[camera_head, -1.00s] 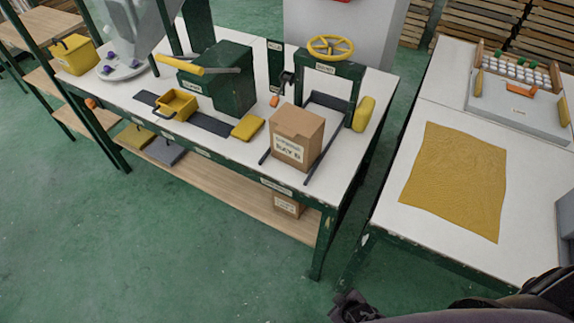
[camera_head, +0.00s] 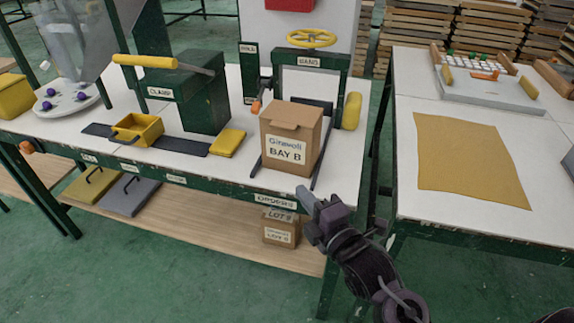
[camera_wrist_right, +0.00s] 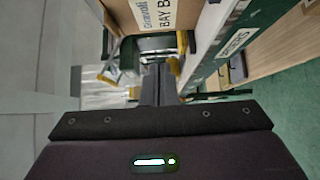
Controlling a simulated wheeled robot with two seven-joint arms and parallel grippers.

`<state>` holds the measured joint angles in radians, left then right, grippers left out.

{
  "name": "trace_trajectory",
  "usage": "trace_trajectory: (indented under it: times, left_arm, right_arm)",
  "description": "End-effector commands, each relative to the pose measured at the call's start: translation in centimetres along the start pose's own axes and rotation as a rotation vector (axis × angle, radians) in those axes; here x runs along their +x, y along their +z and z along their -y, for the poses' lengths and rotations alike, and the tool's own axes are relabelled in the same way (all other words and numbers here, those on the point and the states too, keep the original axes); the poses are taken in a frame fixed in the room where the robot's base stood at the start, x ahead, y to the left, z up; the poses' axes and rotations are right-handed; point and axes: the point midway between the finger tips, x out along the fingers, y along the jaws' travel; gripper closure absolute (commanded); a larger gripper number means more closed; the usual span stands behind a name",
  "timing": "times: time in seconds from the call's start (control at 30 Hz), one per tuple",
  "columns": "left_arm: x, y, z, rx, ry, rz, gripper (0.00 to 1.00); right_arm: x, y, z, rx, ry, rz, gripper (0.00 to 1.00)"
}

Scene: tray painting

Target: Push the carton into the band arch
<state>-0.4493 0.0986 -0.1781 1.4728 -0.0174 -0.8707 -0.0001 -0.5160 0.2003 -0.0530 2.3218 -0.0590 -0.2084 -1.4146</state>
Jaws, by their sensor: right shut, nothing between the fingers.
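The carton (camera_head: 291,138) is a brown box with a label reading BAY B. It stands upright on the white bench between two dark rails, in front of the band arch (camera_head: 309,62), a dark green frame marked BAND with a yellow handwheel on top. In the right wrist view the carton (camera_wrist_right: 150,18) shows at the top, tilted by the camera. My right gripper (camera_head: 304,194) is shut and empty, just in front of the bench edge, below and right of the carton and apart from it. It also shows in the right wrist view (camera_wrist_right: 158,70). My left gripper is not in view.
A yellow pad (camera_head: 228,142) lies left of the carton, beside the green clamp press (camera_head: 190,90) and a yellow tray (camera_head: 137,130). A yellow roll (camera_head: 351,111) stands right of the arch. Another carton (camera_head: 281,229) sits on the lower shelf. A gap separates the right table (camera_head: 405,140).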

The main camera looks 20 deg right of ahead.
Motion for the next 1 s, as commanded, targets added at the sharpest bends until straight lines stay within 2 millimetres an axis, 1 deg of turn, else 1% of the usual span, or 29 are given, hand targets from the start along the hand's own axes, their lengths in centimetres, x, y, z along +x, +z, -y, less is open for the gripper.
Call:
trace_trajectory:
  times: [0.1, 0.47, 0.5, 0.6, 0.7, 0.83, 1.0]
  left_arm:
    - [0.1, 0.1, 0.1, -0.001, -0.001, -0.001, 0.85]
    - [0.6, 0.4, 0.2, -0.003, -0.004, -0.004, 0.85]
    - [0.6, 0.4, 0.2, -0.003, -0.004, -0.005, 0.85]
    - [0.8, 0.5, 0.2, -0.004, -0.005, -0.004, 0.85]
    - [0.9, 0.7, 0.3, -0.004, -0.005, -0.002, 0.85]
    - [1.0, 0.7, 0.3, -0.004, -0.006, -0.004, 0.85]
    - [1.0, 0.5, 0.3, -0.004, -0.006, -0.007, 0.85]
  right_arm:
    - [1.9, 0.0, -0.3, 0.001, 0.004, 0.0, 1.0]
    - [8.9, 0.0, -0.1, 0.005, 0.001, 0.001, 1.0]
    - [9.5, 0.2, -0.2, 0.004, 0.001, 0.002, 1.0]
    - [10.5, 1.5, -0.1, 0.002, -0.001, 0.002, 1.0]
    - [11.2, 2.2, 0.0, 0.003, -0.001, 0.001, 1.0]
    - [11.7, 2.7, 0.0, 0.004, -0.001, 0.001, 1.0]
    - [11.8, 2.9, 0.1, 0.004, -0.002, 0.001, 1.0]
